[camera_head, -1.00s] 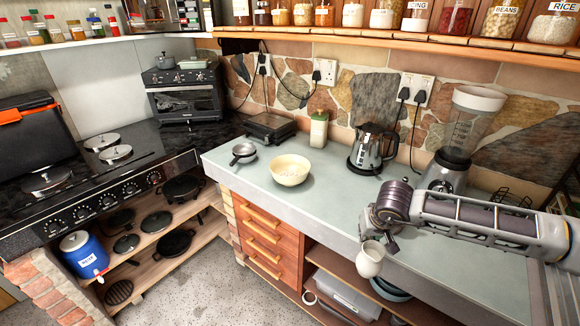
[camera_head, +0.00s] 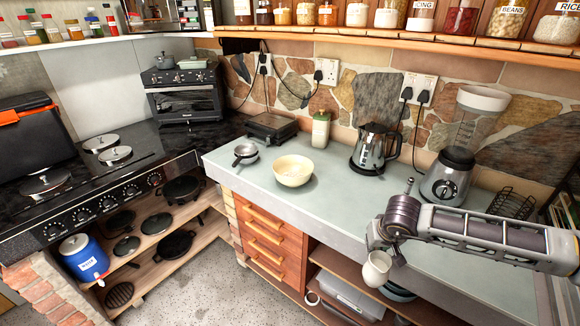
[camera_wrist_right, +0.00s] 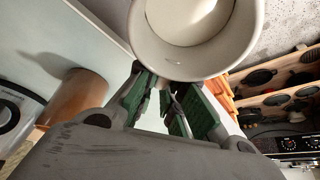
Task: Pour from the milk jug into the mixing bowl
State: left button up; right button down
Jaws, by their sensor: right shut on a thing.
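The milk jug (camera_head: 376,268) is small and cream-white. My right gripper (camera_head: 384,238) is shut on it and holds it in front of the counter's front edge, right of the bowl. In the right wrist view the jug (camera_wrist_right: 195,62) shows its round open mouth with pale content inside, and the green-padded fingers (camera_wrist_right: 165,98) close at its near side. The jug looks slightly tilted in the head view. The cream mixing bowl (camera_head: 293,171) stands on the counter, left of the gripper and apart from it. My left gripper is not in view.
The counter between bowl and gripper is clear.

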aim_at(291, 172)
jog(key=i+j, duration=0.1)
jog(key=j, duration=0.4)
jog(key=i+j, duration=0.1)
jog(key=j, duration=0.45)
jog(key=i+j, duration=0.1)
jog(key=j, duration=0.4)
jog(key=i+j, duration=0.1)
jog(key=j, duration=0.45)
jog(key=i+j+z, duration=0.1)
jog(key=j, duration=0.4)
